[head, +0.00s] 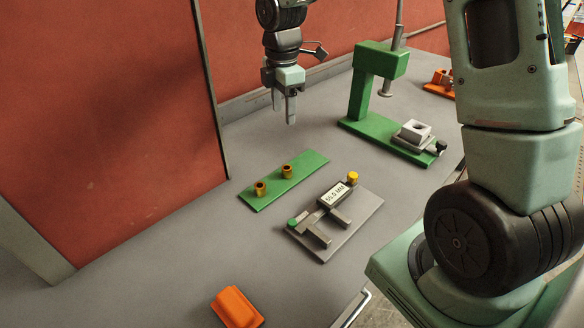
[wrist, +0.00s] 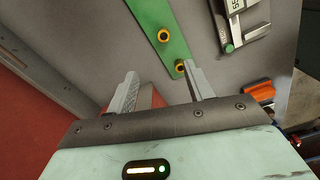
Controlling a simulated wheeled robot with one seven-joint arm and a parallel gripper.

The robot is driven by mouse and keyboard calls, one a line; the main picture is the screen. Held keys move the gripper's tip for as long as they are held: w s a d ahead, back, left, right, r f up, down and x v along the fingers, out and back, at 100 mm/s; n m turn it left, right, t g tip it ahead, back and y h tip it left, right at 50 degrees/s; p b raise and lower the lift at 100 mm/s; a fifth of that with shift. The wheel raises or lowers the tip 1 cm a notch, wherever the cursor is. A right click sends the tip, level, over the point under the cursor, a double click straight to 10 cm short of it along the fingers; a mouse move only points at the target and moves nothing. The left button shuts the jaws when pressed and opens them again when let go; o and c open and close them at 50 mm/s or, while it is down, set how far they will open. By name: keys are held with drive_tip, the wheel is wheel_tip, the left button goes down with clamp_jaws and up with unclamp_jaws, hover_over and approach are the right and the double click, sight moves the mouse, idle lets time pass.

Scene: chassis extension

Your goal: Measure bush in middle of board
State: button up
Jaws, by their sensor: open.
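A green board (head: 308,164) lies flat on the grey table with two brass-coloured bushes standing on it. The bush in the middle of the board (head: 287,171) also shows in the wrist view (wrist: 163,36). The other bush (head: 260,187) stands near the board's left end and shows lower in the wrist view (wrist: 180,67). A digital caliper (head: 335,196) with a lit display, a yellow knob and open jaws lies on a grey plate (head: 352,218) in front of the board; part of it shows in the wrist view (wrist: 232,20). My gripper (head: 283,112) is open, empty and above the table behind the board.
An orange block (head: 237,307) lies near the front. A red panel (head: 110,110) bounds the left side.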

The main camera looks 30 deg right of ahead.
drive_tip(key=p, duration=0.2)
hover_over(287, 168)
drive_tip(key=f, duration=1.1)
drive_tip(key=shift+w+a+f, duration=0.1)
drive_tip(key=shift+w+f, duration=0.1)
drive_tip(key=shift+w, duration=0.2)
drive_tip(key=f, duration=0.3)
drive_tip(key=f+p, duration=0.1)
drive_tip(key=shift+s+f, duration=0.3)
drive_tip(key=shift+s, duration=0.1)
drive_tip(key=shift+f, duration=0.5)
drive_tip(key=c, duration=1.1)
